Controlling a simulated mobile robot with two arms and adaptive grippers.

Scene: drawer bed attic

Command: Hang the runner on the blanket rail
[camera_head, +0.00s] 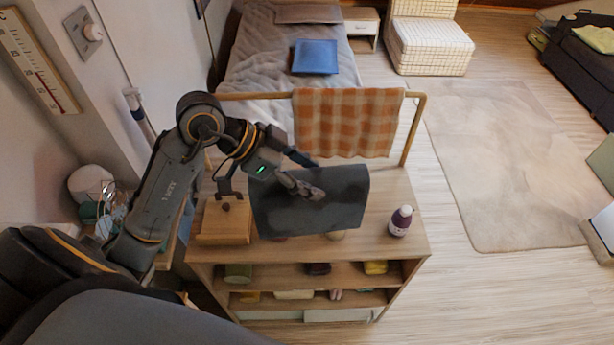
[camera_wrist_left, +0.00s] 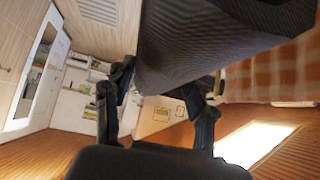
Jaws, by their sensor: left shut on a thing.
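The runner (camera_head: 335,205) is a dark grey cloth, spread in the head view over the shelf unit's top, in front of the rail. My left gripper (camera_head: 305,187) is at its upper middle, shut on it. In the left wrist view the ribbed runner (camera_wrist_left: 190,50) fills the top middle and passes between the fingers of my left gripper (camera_wrist_left: 158,108). The wooden blanket rail (camera_head: 411,130) stands behind the runner. An orange and white checked blanket (camera_head: 345,120) hangs over the rail. My right gripper is in neither view.
A low wooden shelf unit (camera_head: 408,250) stands below the runner. A purple bottle (camera_head: 400,220) stands on its top at right, a wooden box (camera_head: 224,222) at left. The bed (camera_head: 260,60) lies beyond the rail. Floor to the right is open, with a rug (camera_head: 500,165).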

